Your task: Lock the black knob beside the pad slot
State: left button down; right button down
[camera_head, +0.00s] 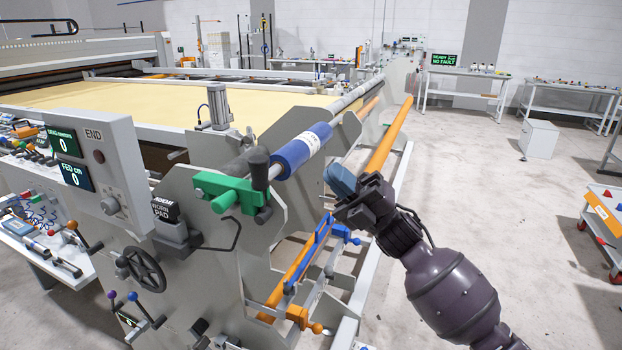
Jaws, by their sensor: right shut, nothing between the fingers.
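My right gripper (342,184) is at the centre right of the head view, with its blue-grey tips pointing up and left. It is shut with nothing held, in front of the machine's side and apart from the knobs. A block marked "WORN PAD" (164,208) sits at the top of a grey holder (178,238) on the end plate, left of the gripper. A small black knob (122,262) shows left of and below that holder; I cannot tell whether it is the slot's knob or whether it is locked. My left gripper is not in view.
A black handwheel (145,270) and a control panel (85,165) are at left. Open floor (470,170) lies to the right.

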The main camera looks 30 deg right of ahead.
jog(key=s+d, duration=0.2)
jog(key=d, duration=0.2)
jog(key=shift+s+f+b, duration=0.1)
jog(key=shift+s+b, duration=0.2)
jog(key=shift+s, duration=0.1)
jog(key=w+d+f+m+t+h, duration=0.25)
jog(key=f+m+t+h, duration=0.2)
jog(key=m+h, duration=0.4)
jog(key=w+d+f+m+t+h, duration=0.1)
jog(key=w+f+m+t+h, duration=0.25)
jog(key=m+t+h, duration=0.5)
notch_tip(320, 180, down, 15)
jog(key=s+m+g+h, duration=0.2)
jog(key=m+g+h, duration=0.35)
jog(key=m, duration=0.45)
jog(key=s+a+f+m+g, duration=0.2)
jog(key=s+a+f+g, duration=0.1)
jog(key=s+f, duration=0.7)
jog(key=s+a+f+m+g+h, duration=0.1)
jog(key=s+a+f+m+g, duration=0.2)
jog(key=s+f, duration=0.7)
notch_tip(320, 180, down, 2)
jog(key=shift+a+f+g, duration=0.2)
jog(key=shift+a+g, duration=0.3)
jog(key=shift+g, duration=0.75)
